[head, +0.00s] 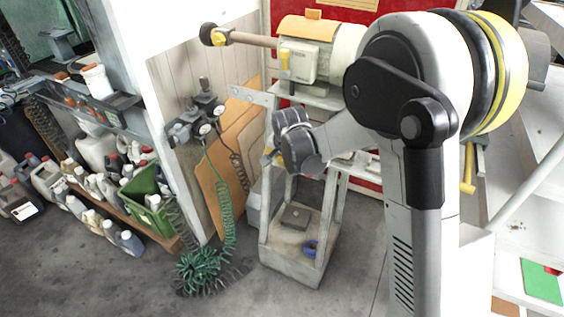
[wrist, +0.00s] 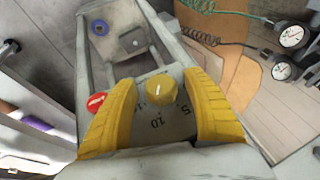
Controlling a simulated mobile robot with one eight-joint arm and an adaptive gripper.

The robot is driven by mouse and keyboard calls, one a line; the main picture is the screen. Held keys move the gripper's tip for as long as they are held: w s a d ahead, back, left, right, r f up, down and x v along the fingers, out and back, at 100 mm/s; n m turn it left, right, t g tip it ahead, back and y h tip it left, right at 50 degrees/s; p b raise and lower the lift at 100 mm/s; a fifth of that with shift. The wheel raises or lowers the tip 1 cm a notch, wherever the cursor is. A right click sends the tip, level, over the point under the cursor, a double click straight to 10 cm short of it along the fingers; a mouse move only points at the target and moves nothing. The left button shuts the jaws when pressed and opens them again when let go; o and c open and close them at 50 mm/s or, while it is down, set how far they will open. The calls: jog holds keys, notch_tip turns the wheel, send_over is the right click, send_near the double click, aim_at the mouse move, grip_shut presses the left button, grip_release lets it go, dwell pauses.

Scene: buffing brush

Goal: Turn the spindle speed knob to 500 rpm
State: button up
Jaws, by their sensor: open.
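The spindle speed knob (wrist: 160,90) is a round yellow knob with a short pale pointer line, seen in the wrist view on a grey dial plate (wrist: 170,128). The plate carries dark numbers, among them what look like 10 and 5, upside down to me. The pointer's exact setting is too small to tell. My gripper (wrist: 160,80) is open, its two yellow ribbed fingers on the left and right of the knob, with visible gaps on both sides. In the head view the knob and fingers are largely hidden by my arm and wrist.
A red round control (wrist: 96,101) sits just left of the left finger. The buffing machine (head: 345,48) stands behind my arm. Gauges (head: 204,129) and a green coiled hose (head: 222,190) hang left. A blue ring (head: 311,247) lies on the stand's lower shelf (head: 282,237).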

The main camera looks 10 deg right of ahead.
jog(key=c, duration=1.2)
jog(key=shift+r+h, duration=0.1)
jog(key=shift+h, duration=0.2)
jog(key=shift+a+g+h+p, duration=0.1)
jog(key=shift+g+h+p, duration=0.45)
jog(key=shift+g+h, duration=0.2)
jog(key=shift+n+g+h, duration=0.5)
jog(key=shift+g+h, duration=0.25)
jog(key=shift+h, duration=0.2)
jog(key=g+h, duration=0.2)
jog(key=h, duration=0.1)
jog(key=shift+n, duration=0.4)
jog(key=shift+n+g+h, duration=0.3)
jog(key=shift+g+h, duration=0.4)
jog(key=shift+h, duration=0.4)
